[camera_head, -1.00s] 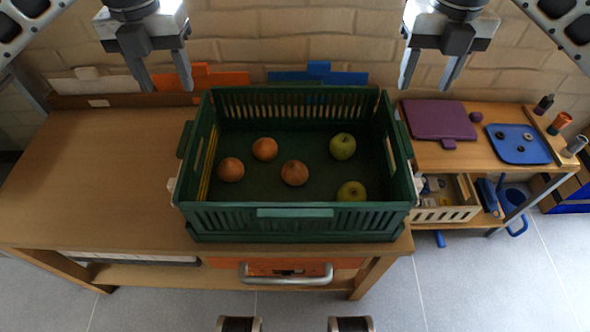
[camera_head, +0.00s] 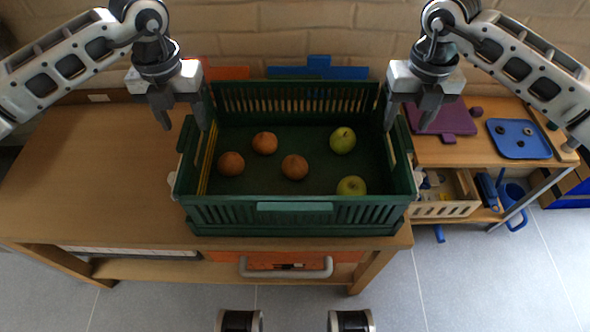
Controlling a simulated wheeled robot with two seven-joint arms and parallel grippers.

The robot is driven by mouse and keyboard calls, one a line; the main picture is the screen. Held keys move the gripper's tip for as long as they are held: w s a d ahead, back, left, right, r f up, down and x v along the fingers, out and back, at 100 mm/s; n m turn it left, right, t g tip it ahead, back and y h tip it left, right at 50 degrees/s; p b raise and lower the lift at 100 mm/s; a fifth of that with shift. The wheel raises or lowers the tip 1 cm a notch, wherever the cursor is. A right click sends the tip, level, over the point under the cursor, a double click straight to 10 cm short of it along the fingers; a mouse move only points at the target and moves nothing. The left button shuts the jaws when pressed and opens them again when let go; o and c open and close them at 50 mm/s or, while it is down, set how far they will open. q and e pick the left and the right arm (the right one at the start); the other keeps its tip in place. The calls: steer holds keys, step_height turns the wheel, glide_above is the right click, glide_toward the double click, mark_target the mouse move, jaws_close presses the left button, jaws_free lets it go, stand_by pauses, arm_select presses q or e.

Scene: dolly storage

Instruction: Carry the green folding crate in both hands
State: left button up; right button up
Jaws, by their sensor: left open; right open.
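The green folding crate (camera_head: 296,216) stands unfolded and upright on the right part of the wooden table. Inside lie three orange-brown round fruits (camera_head: 294,167) and two green apples (camera_head: 342,140). My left gripper (camera_head: 184,122) is open above the crate's left end, with one finger on each side of the upper left wall as seen from above. My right gripper (camera_head: 406,124) is open above the right end, its fingers likewise to either side of the wall line. I cannot tell whether either touches the crate. Nothing is held.
The wooden table (camera_head: 90,180) is bare left of the crate. A drawer handle (camera_head: 286,268) sticks out in front. To the right, a lower bench carries a purple board (camera_head: 452,121) and a blue tray (camera_head: 518,139). A brick wall closes the back.

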mark_target(188, 129)
arm_select(q)
steer(key=shift+f, duration=2.65)
arm_select(e)
steer(key=shift+f, duration=2.7)
arm_select(q)
steer(key=shift+c, duration=0.3)
arm_select(e)
steer(key=shift+c, duration=0.3)
arm_select(q)
jaws_close()
arm_select(e)
jaws_close()
steer(key=shift+r, duration=0.1)
arm_select(q)
steer(key=shift+w+r, duration=0.1)
steer(key=shift+r, duration=0.1)
arm_select(e)
steer(key=shift+w+r, duration=0.1)
steer(key=shift+r, duration=0.1)
